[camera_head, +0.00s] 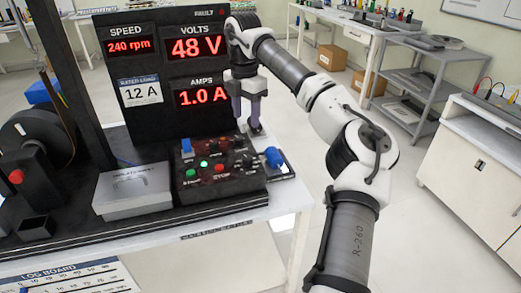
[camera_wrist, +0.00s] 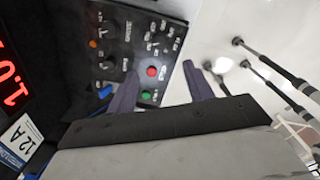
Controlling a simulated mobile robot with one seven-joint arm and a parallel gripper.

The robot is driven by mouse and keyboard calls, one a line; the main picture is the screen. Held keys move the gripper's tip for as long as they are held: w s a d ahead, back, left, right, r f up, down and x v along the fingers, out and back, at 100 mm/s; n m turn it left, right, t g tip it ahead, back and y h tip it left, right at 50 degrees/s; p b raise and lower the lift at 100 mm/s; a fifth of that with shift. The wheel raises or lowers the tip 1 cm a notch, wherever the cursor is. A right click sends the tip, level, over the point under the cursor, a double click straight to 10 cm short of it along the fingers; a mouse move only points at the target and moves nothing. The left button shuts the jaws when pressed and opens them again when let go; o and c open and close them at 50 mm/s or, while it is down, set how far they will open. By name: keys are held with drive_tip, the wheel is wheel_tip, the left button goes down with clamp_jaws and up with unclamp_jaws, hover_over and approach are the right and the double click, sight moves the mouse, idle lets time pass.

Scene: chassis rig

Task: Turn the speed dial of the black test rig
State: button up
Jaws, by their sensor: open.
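The black test rig has a sloped control box (camera_head: 220,184) at its front, with a red button, green buttons or lights and small dark knobs. The labels are too small to tell which knob is the speed dial. The wrist view shows the control panel (camera_wrist: 168,22) with two dark round knobs at its left; the lower knob (camera_wrist: 107,65) is near the left finger. My gripper (camera_head: 248,122) is open above the back right of the box, apart from the knobs as far as I can see. In the wrist view my gripper (camera_wrist: 160,68) has nothing between its fingers.
The display panel (camera_head: 175,113) behind reads 240 rpm, 48 V and 1.0 A; a plate says 12 A. A blue-handled item (camera_head: 273,158) lies right of the box, a grey box (camera_head: 134,190) left. A dark motor-like unit (camera_head: 35,140) stands far left.

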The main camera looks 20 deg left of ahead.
sight(247, 157)
wheel_tip(247, 157, down, 14)
drive_tip(key=p, duration=0.2)
drive_tip(key=shift+r+p, duration=0.1)
drive_tip(key=shift+p, duration=0.2)
drive_tip(key=c, duration=1)
